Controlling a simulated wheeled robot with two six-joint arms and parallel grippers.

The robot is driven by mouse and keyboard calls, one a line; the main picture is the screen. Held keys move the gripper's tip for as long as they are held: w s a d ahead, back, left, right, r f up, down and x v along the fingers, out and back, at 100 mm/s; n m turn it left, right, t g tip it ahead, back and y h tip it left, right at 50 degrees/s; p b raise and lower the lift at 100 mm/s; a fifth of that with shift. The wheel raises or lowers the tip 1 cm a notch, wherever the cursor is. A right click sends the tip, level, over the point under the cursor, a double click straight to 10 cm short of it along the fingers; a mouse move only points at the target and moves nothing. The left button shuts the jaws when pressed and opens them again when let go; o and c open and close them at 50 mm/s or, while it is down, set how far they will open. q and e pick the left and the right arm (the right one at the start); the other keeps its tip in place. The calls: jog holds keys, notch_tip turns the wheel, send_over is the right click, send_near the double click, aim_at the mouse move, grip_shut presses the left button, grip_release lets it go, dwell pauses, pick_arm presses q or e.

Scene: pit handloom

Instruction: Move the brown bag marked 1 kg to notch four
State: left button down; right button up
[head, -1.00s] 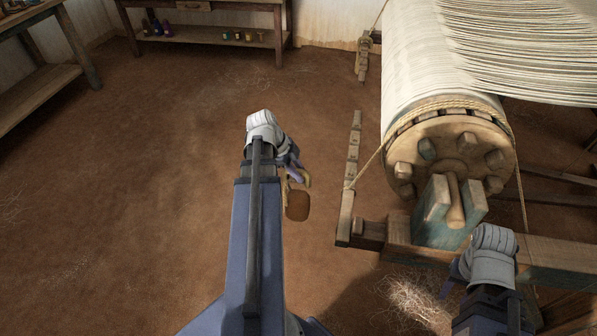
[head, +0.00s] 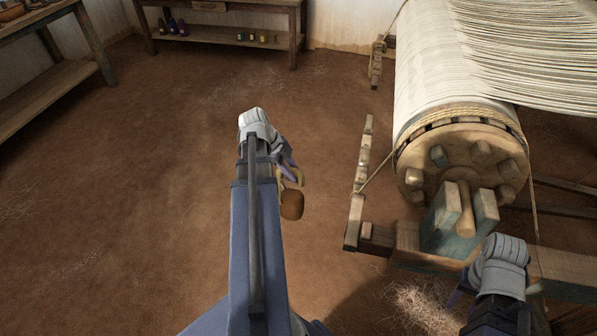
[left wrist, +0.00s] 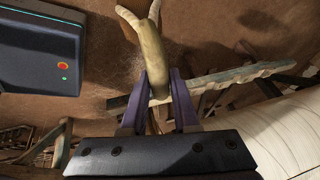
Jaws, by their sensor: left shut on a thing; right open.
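The brown bag (head: 291,204) hangs under my left gripper (head: 290,177) in the head view, clear of the notched bar and to its left. Any marking on it is too small to read. My left gripper is shut on the bag's tan loop (left wrist: 150,45), which shows between its purple fingers (left wrist: 160,85) in the left wrist view. The notched wooden bar (head: 360,180) stands by the loom beam with a rope running to it; a notched bar (left wrist: 225,80) also shows in the left wrist view. My right gripper (head: 457,296) is open at lower right, partly hidden by its wrist.
The loom's big roller (head: 455,165) with pegs and its wooden support (head: 458,225) stand to the right. A shelf table (head: 225,35) is at the back and a bench (head: 60,75) at far left. The brown floor (head: 130,200) on the left is clear.

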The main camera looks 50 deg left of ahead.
pick_arm(q)
jog(key=s+a+r, duration=0.1)
jog(key=s+a, duration=0.4)
jog(key=a, duration=0.3)
jog(key=shift+p, duration=0.45)
pick_arm(e)
jog(key=shift+r, duration=0.5)
pick_arm(q)
jog(key=shift+a, duration=0.15)
jog(key=shift+w, duration=0.1)
dwell(0.7)
